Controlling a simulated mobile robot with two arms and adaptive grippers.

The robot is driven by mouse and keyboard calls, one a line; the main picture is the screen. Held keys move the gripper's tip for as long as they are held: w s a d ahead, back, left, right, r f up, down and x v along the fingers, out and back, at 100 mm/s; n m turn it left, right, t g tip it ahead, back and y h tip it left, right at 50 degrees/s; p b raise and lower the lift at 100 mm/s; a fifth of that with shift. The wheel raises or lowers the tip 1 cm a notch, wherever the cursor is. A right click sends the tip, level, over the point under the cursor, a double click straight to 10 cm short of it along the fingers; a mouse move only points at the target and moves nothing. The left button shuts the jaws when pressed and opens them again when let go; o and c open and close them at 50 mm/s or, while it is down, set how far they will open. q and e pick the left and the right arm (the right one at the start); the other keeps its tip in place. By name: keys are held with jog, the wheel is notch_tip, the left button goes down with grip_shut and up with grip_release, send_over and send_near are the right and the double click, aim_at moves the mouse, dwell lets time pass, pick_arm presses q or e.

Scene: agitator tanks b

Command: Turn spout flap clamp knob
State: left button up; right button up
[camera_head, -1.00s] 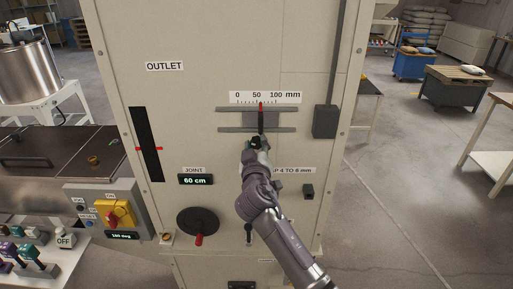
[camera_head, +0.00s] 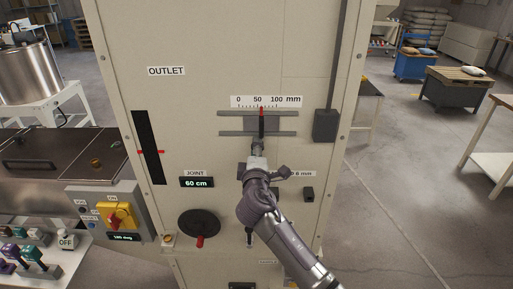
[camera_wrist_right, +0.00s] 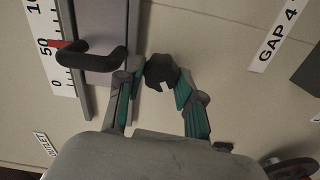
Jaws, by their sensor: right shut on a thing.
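The black lobed clamp knob (camera_wrist_right: 161,70) shows in the right wrist view between the teal-lined fingers of my right gripper (camera_wrist_right: 154,82), which is shut on it. In the head view my right gripper (camera_head: 257,150) is at the spout flap slide, just below its rails, and hides the knob. The slide (camera_head: 237,124) carries a dark bar handle, which shows in the wrist view as a black handle (camera_wrist_right: 92,58) beside the knob. A red pointer (camera_head: 262,111) is near 50 on the mm scale (camera_head: 266,101). My left gripper is not in view.
A grey box (camera_head: 325,126) is right of the slide. Below are a black handwheel (camera_head: 199,223) with a red grip, a display reading 60 cm (camera_head: 197,183) and a small black block (camera_head: 309,194). A switch panel (camera_head: 112,212) is at lower left.

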jog(key=n, duration=0.5)
jog(key=shift+f, duration=0.15)
jog(key=shift+n, duration=0.4)
jog(key=o, duration=1.2)
jog(key=shift+c, duration=0.2)
jog(key=s, duration=1.2)
